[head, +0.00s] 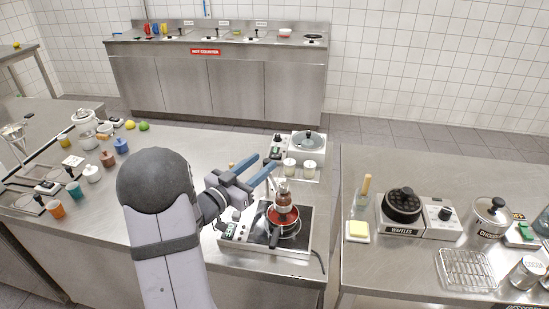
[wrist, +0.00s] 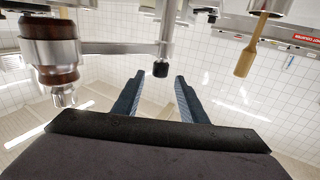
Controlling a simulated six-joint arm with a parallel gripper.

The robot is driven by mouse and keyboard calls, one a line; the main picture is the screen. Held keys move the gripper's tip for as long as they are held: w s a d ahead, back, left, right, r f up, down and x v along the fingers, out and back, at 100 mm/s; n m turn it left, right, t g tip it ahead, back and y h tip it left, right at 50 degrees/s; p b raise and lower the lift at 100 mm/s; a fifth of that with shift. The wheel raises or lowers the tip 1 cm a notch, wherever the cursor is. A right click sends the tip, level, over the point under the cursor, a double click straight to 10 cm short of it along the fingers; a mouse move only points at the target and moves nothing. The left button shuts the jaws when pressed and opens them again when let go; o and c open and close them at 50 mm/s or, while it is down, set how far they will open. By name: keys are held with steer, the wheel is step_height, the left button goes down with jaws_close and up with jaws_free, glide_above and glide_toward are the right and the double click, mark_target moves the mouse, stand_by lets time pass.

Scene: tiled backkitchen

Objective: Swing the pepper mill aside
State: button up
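The pepper mill (head: 284,198), brown with metal bands, is above a red pan (head: 271,222) on the hotplate. In the wrist view the mill (wrist: 52,62) is at upper left, joined by a horizontal metal bar (wrist: 115,47) to a post with a black tip (wrist: 160,69). My gripper (head: 266,163) is left of and behind the mill, its blue fingers apart. In the wrist view my gripper (wrist: 159,75) is open, and the black tip appears between its fingertips. I cannot tell whether they touch it.
The hotplate (head: 234,233) has a cable at its right. Two pale jars (head: 310,169) and a white appliance (head: 297,143) stand just behind. Cups and canisters (head: 92,173) are at left. A gap separates this counter from the right one, which holds a waffle maker (head: 403,204).

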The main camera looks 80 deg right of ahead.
mark_target(270, 159)
steer(key=shift+f, duration=0.4)
steer(key=shift+p+x, duration=1.2)
steer(key=shift+x, duration=2.45)
steer(key=shift+s+a+f, duration=0.1)
jaws_close()
